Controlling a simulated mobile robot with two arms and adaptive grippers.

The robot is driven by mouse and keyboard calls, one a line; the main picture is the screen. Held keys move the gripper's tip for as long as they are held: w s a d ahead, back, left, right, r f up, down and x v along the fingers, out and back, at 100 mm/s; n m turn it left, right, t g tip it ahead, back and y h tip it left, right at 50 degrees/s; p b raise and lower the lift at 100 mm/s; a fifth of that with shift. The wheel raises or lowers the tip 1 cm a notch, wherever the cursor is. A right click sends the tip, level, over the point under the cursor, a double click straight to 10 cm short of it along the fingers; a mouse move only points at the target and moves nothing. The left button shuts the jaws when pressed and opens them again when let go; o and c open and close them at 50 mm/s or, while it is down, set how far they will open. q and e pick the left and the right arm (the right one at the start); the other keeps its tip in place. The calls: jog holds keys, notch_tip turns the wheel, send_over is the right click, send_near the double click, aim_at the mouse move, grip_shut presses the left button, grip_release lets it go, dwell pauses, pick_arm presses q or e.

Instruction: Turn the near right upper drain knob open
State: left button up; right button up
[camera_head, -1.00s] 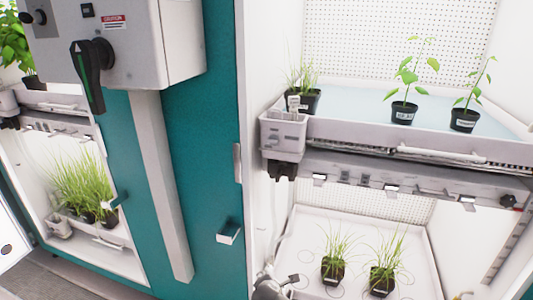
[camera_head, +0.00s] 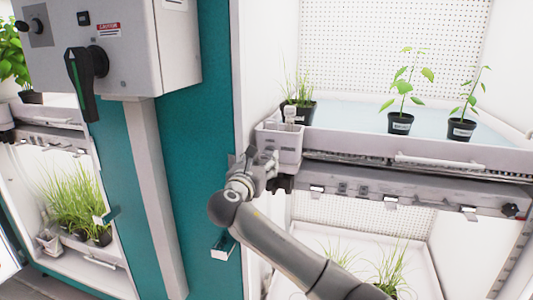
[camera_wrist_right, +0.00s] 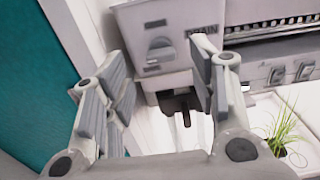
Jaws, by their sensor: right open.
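The near right upper drain box (camera_head: 288,142) is a light grey box at the left front corner of the upper shelf. In the right wrist view, its grey drain knob (camera_wrist_right: 160,49) sits on the front face, beside a DRAIN label. The knob's handle looks roughly horizontal. My right gripper (camera_head: 262,162) is at the box's lower left in the head view and hides the knob there. In the right wrist view, the open gripper (camera_wrist_right: 160,80) has a finger on each side, with the knob between and beyond them. I see no contact. My left gripper is out of view.
A dark fitting (camera_wrist_right: 178,100) hangs under the box. The upper tray (camera_head: 350,140) with potted plants and its front rail are to the right. The teal door post (camera_head: 205,140) and a grey control box (camera_head: 150,50) with a black handle stand left.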

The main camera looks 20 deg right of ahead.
aim_at(267, 154)
jog(key=x, duration=0.3)
jog(key=shift+w+d, duration=0.2)
jog(key=shift+w, duration=0.1)
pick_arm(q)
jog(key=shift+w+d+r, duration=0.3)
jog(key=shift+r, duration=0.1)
pick_arm(e)
jog(key=shift+w+d, duration=0.35)
jog(key=shift+w, duration=0.2)
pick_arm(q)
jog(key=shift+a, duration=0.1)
pick_arm(e)
jog(key=shift+c, duration=0.7)
jog(key=c, duration=0.9)
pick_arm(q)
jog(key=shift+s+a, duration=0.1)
